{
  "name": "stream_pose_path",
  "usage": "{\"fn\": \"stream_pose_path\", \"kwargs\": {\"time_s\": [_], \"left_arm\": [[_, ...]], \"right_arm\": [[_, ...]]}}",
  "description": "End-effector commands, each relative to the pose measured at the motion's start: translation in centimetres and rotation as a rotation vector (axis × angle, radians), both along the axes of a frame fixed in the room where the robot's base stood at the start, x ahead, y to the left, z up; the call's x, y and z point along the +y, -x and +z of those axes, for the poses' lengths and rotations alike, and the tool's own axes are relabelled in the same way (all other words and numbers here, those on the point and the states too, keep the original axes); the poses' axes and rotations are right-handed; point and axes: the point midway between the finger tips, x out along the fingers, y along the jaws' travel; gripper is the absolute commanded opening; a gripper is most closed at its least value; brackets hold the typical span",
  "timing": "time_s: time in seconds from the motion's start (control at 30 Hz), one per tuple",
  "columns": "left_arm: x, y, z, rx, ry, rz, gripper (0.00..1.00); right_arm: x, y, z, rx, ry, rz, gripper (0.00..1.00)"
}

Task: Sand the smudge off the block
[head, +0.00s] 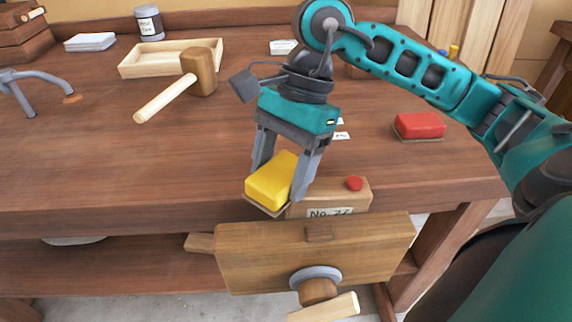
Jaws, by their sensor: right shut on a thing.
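My right gripper (283,186) is shut on a yellow sanding block (270,180) with a thin brown underside. It holds it slightly tilted over the left end of a wooden block (335,199) at the bench's front edge. The wooden block carries a label reading "No. 27", partly cut off, and a round red spot (354,184) on the right of its top. No other smudge can be made out; the yellow block and fingers hide the left part of the top. I cannot tell whether the yellow block touches the wood. My left gripper is out of view.
A wooden vise (255,255) stands at the bench front, before the block. A red sanding block (420,125) lies to the right. A mallet (185,82), shallow wooden tray (160,60) and grey curved metal tool (38,76) are farther left. The bench's left middle is clear.

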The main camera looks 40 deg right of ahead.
Motion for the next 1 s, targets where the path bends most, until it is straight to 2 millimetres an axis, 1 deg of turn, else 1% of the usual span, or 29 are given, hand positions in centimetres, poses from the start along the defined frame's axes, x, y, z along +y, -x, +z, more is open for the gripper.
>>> {"fn": "stream_pose_path", "kwargs": {"time_s": [0.07,0.17,0.7,0.8,1.0], "left_arm": [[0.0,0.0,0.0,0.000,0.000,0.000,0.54],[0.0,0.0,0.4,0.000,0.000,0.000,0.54],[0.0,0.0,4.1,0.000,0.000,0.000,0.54],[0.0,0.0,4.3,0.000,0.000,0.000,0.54],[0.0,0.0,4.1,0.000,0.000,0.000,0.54]], "right_arm": [[0.1,0.0,-0.2,0.003,-0.002,0.001,0.25],[0.1,0.0,0.3,0.002,-0.002,0.001,0.25],[0.0,0.0,5.8,-0.001,-0.001,0.001,0.25],[0.0,0.0,6.1,0.000,-0.001,0.001,0.25],[0.0,0.0,6.0,0.000,-0.001,0.000,0.25]]}}
